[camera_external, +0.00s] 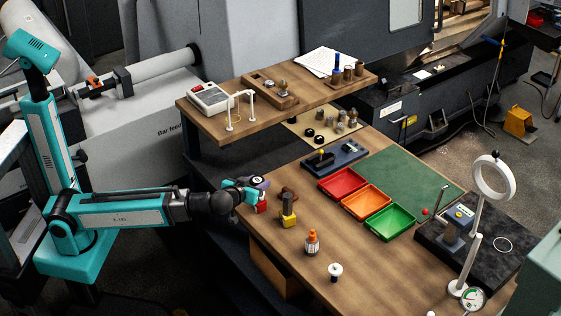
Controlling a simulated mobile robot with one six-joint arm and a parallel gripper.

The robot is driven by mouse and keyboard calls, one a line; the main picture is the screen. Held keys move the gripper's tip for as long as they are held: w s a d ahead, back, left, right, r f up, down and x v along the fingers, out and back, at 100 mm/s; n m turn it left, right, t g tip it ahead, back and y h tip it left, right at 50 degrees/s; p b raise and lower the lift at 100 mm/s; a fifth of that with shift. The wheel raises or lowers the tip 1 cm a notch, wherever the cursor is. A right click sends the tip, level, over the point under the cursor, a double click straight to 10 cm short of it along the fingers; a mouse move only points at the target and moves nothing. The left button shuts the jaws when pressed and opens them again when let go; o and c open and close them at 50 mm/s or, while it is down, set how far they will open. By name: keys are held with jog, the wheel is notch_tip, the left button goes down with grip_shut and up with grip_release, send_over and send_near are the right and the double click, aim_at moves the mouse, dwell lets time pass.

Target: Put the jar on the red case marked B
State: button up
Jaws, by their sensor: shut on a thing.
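My gripper (254,194) is at the left edge of the wooden bench. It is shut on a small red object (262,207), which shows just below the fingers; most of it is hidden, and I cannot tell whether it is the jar. A dark purple-grey piece shows at the top of the gripper, too small to make out.
A yellow and dark block (288,213), an orange-topped bottle (312,243) and a white-and-black knob (335,272) stand near the gripper. Red (342,184), orange (367,203) and green (390,222) trays lie beyond. A raised shelf (222,130) stands behind. Bench space right of the bottle is clear.

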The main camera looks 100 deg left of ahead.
jog(key=shift+f, duration=0.4)
jog(key=shift+f, duration=0.15)
jog(key=o, duration=1.1)
jog(key=b+v, duration=0.2)
jog(key=v, duration=1)
